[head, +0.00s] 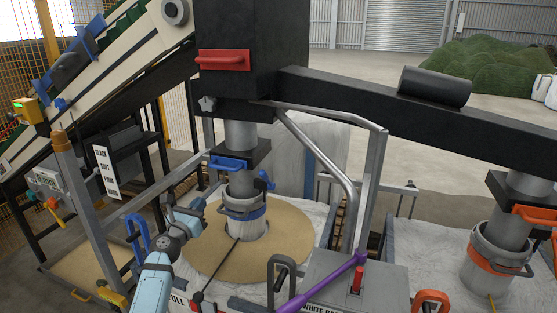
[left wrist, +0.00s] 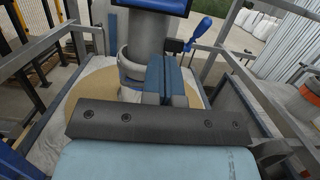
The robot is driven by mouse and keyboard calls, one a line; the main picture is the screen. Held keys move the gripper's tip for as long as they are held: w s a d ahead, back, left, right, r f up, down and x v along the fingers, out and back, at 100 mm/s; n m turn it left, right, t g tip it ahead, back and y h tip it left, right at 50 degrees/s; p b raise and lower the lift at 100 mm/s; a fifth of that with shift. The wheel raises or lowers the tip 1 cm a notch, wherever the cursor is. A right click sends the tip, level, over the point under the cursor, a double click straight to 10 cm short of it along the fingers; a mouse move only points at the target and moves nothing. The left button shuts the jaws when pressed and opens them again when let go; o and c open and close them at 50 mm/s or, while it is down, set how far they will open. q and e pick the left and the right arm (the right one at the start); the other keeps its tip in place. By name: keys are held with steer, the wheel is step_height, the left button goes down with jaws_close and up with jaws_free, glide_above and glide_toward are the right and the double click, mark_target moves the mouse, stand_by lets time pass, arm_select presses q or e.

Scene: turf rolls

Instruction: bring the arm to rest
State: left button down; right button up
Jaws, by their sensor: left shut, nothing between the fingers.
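My left arm (head: 158,275) is light blue and comes up from the bottom left in the head view. My left gripper (head: 197,208) is just left of the grey filling spout (head: 240,190), over the round tan surface (head: 285,232). In the left wrist view the blue fingers (left wrist: 165,80) are together and hold nothing. They point toward the spout's lower collar (left wrist: 132,68); whether they touch it I cannot tell. My right gripper is not in view.
A blue-handled clamp (head: 230,163) sits on the spout. A grey box (head: 350,285) with a purple lever (head: 320,285) stands front right. A second spout (head: 495,255) with an orange band is at the far right. Metal posts and a conveyor (head: 110,55) crowd the left.

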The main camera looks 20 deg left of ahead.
arm_select(q)
steer(key=s+d+f+m+g+h+p, duration=0.1)
steer(key=s+d+f+m+g, duration=0.2)
steer(key=s+d+f+m, duration=0.5)
steer(key=s+d+f+m+g+p, duration=0.2)
steer(key=s+d+f+m+g, duration=0.15)
steer(key=s+f+m, duration=0.8)
steer(key=s+d+f+m+g, duration=0.1)
steer(key=s+d+m, duration=0.2)
steer(key=s+m, duration=0.3)
steer(key=s+d+m+p, duration=0.1)
steer(key=s+d+m, duration=0.2)
steer(key=s+m, duration=0.3)
steer(key=s+d+f+m+g, duration=0.1)
steer(key=s+d+m, duration=0.2)
steer(key=s+m, duration=0.3)
steer(key=shift+s+d+f+g, duration=0.25)
steer(key=shift+s+f+g, duration=0.1)
steer(key=shift+s, duration=0.65)
steer(key=shift+m, duration=0.25)
